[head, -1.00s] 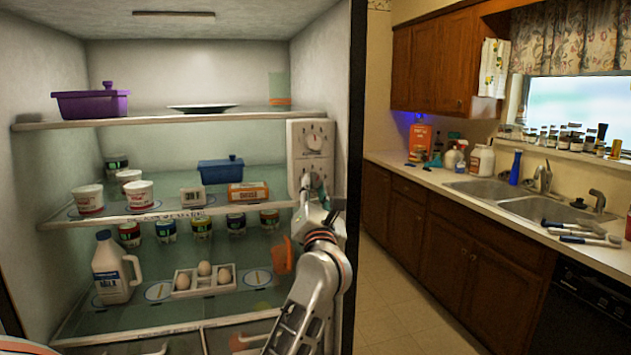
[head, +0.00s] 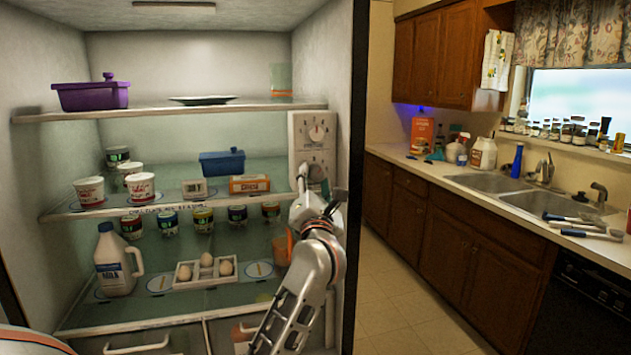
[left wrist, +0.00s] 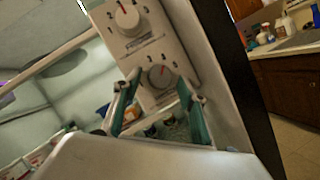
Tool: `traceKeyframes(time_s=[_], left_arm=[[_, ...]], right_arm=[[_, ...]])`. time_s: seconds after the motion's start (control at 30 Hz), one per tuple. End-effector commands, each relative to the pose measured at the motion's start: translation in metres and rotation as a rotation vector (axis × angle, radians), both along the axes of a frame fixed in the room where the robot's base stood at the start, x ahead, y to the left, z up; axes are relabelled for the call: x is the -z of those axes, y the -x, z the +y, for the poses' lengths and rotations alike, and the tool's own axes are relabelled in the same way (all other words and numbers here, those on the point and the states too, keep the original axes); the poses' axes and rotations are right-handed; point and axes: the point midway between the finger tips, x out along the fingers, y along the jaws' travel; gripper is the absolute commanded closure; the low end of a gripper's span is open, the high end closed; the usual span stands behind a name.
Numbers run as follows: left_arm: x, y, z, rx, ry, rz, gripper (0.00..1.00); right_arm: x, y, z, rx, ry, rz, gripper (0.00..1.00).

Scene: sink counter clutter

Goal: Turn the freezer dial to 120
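A white control panel (head: 300,133) with two round dials is on the fridge's right inner wall. The upper dial (head: 317,133) is in plain view; it also shows in the left wrist view (left wrist: 127,18). The lower dial (head: 316,172) is partly hidden behind my left gripper in the head view. In the left wrist view the lower dial (left wrist: 160,77) shows between the two green fingers. My left gripper (left wrist: 158,84) is open in front of it; contact cannot be told. My right gripper is not in view.
Fridge shelves hold a purple pot (head: 92,95), a blue dish (head: 222,163), an orange box (head: 249,184), tubs, jars, eggs (head: 206,260) and a milk jug (head: 115,262). The upper shelf (head: 200,110) ends close to the panel. A sink counter (head: 440,178) stands at the right.

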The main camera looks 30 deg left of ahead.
Motion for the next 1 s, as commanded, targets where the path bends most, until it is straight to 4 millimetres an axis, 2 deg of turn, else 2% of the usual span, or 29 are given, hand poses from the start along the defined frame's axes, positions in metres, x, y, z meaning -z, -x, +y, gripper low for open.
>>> traceKeyframes(time_s=[0.37, 0.8, 1.0], left_arm=[[0.002, 0.007, -0.006, 0.002, -0.003, -0.001, 0.59], [0.027, 0.072, -0.050, 0.002, 0.001, 0.001, 0.59], [0.033, 0.090, -0.063, 0.001, -0.001, 0.000, 0.59]], right_arm=[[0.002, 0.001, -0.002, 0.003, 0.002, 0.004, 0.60], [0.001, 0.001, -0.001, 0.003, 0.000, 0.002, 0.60], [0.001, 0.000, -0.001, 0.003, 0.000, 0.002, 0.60]])
